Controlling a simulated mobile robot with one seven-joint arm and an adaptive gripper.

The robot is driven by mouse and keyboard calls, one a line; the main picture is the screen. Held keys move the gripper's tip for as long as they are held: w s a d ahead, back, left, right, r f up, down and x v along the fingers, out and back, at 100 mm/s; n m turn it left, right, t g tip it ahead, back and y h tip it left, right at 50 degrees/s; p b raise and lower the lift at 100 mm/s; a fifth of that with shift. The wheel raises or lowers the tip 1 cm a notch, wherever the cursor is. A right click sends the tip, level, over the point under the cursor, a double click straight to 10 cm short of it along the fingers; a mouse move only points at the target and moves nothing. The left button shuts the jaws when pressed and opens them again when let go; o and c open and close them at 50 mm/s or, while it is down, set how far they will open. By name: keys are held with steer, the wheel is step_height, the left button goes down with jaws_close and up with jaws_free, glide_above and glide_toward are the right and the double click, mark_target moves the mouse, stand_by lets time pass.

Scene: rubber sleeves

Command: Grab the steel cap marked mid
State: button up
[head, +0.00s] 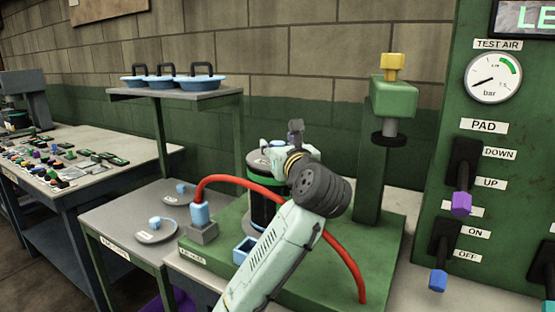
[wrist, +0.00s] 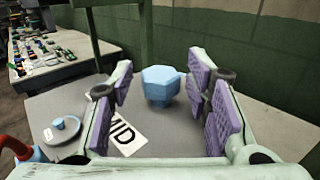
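The steel cap marked mid shows in the wrist view by its pale blue knob (wrist: 160,87) and white MID label. It appears to be the farther cap (head: 180,190) on the grey side table in the head view. My gripper (wrist: 163,98) is open, its purple pads apart on the left and right. The knob appears in the gap between them, with no contact visible. In the head view my gripper (head: 277,150) is partly hidden by my own wrist, and its fingertips cannot be made out. A second cap (wrist: 62,131) lies to the left; its label is unreadable.
The second cap also shows nearer on the side table (head: 155,234). A red hose (head: 240,181) arches beside my arm from a blue connector. A green-banded cylinder (head: 262,208) stands behind my wrist. A green press column stands right.

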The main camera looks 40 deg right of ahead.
jaws_close()
stand_by(0.3)
steer(key=shift+r, duration=0.2)
